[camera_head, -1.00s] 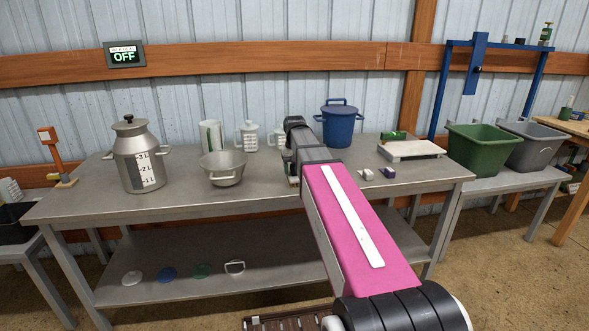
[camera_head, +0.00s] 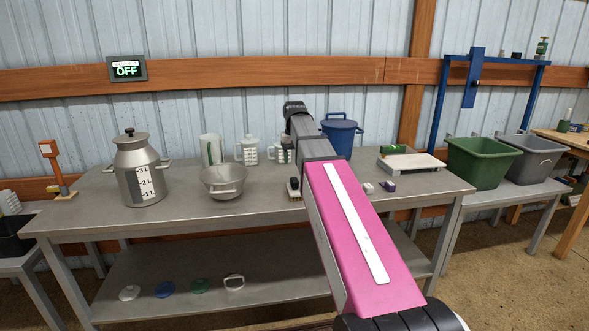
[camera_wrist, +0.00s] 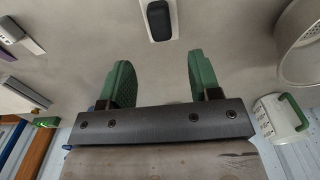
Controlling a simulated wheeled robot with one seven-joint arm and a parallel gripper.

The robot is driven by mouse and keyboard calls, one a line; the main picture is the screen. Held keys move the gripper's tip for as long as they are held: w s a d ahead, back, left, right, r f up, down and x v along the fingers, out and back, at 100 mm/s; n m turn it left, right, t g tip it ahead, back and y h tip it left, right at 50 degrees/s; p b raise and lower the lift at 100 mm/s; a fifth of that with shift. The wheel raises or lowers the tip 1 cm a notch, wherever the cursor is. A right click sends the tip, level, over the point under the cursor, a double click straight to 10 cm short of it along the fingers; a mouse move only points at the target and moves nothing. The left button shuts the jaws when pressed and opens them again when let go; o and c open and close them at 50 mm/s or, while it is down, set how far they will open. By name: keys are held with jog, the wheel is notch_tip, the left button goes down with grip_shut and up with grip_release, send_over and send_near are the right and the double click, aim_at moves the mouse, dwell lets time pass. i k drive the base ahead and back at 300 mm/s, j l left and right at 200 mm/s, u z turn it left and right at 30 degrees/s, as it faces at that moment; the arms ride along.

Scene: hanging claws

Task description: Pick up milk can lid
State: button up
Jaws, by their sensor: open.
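In the head view my arm hides the fingers. The lid is not in the wrist view.
A metal bowl (camera_head: 223,181) stands between the can and my arm. White jugs (camera_head: 247,150) stand behind it. A small dark-topped object (camera_wrist: 158,20) lies near the fingers. A blue bucket (camera_head: 341,138) and a white-topped scale (camera_head: 411,162) are to the right.

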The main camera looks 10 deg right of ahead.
aim_at(131, 137)
jog(key=u, duration=1.25)
